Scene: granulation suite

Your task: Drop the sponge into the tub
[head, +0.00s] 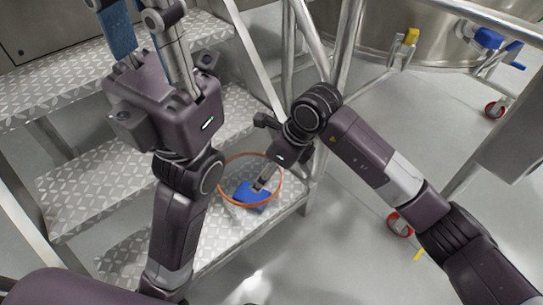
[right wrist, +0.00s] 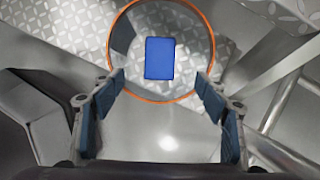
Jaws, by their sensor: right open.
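The sponge (right wrist: 159,58) is a blue block. In the right wrist view it lies within the orange rim of the tub (right wrist: 109,40), apart from my fingers. In the head view the tub (head: 247,154) sits on a metal step, and the sponge (head: 247,196) shows low inside its rim outline, partly hidden by my finger. My right gripper (right wrist: 159,84) is open and empty above the tub, one finger on each side of the sponge in its view. My left gripper (head: 140,25) is at the top left of the head view, with its fingers apart and nothing seen between them; its tips are near the picture edge.
Patterned metal steps (head: 100,185) fill the left, with steel rails (head: 345,45) beside the tub and my right arm. A large steel vessel (head: 440,60) and a stand with red casters (head: 495,109) are at the right. Grey floor there is mostly clear.

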